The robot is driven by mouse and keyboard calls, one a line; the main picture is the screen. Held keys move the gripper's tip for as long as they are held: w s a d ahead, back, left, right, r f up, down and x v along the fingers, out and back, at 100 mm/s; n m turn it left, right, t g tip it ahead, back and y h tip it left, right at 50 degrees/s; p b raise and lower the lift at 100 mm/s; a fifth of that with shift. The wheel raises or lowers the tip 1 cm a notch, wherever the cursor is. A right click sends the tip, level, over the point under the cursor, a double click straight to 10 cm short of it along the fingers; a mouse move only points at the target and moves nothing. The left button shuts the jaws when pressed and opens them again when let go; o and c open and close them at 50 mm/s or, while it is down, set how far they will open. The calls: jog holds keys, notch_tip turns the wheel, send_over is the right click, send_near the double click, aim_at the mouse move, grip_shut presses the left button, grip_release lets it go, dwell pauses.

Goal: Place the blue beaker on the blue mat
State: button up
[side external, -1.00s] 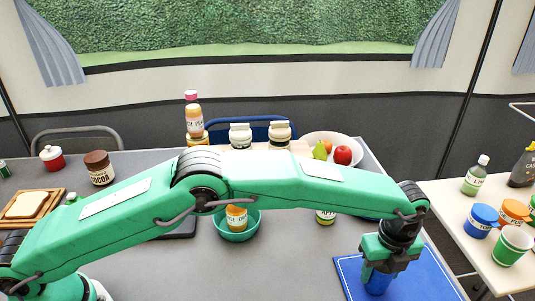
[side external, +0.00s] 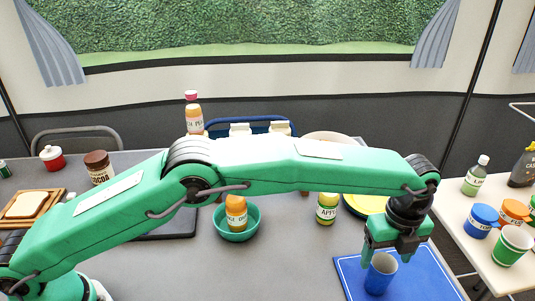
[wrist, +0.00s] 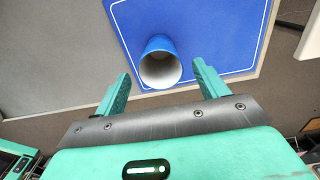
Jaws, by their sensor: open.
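The blue beaker (side external: 380,273) stands upright on the blue mat (side external: 425,275), near the mat's left part in the side view. In the wrist view the beaker (wrist: 160,62) shows its pale inside and stands on the blue mat (wrist: 215,30), close to the mat's edge. My gripper (side external: 393,257) is above the beaker. In the wrist view my gripper (wrist: 163,80) has its fingers spread wide, one on each side of the beaker and apart from it. It holds nothing.
A teal bowl (side external: 237,235) with an orange-labelled jar in it stands left of the mat. A yellow-lidded jar (side external: 327,208) and a yellow plate (side external: 368,203) are behind the mat. A side table (side external: 495,275) with several cups stands at the right.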

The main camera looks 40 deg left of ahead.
notch_tip(320, 180, up, 7)
dwell(0.4)
dwell(0.4)
jog(key=s+a+r+n+t, duration=0.1)
jog(key=a+r+n, duration=0.35)
jog(key=a, duration=0.45)
jog(key=s+a+r+n+t+h, duration=0.1)
jog(key=s+a+r+n, duration=0.1)
jog(key=a+r+n, duration=0.35)
jog(key=s+a+r+n+t, duration=0.1)
jog(key=a+r+n, duration=0.2)
jog(key=a+r, duration=0.55)
jog(key=s+a+f+n+t, duration=0.1)
jog(key=s+a+f+n, duration=0.2)
jog(key=s+a, duration=0.3)
jog(key=s+a+f+n, duration=0.3)
jog(key=s+a+n, duration=0.3)
jog(key=s+a, duration=0.1)
jog(key=s+a+f+n+t+y, duration=0.1)
jog(key=s+a+f+n, duration=0.3)
jog(key=s+a, duration=0.3)
jog(key=shift+s+n+t, duration=0.3)
jog(key=shift+s+n, duration=0.2)
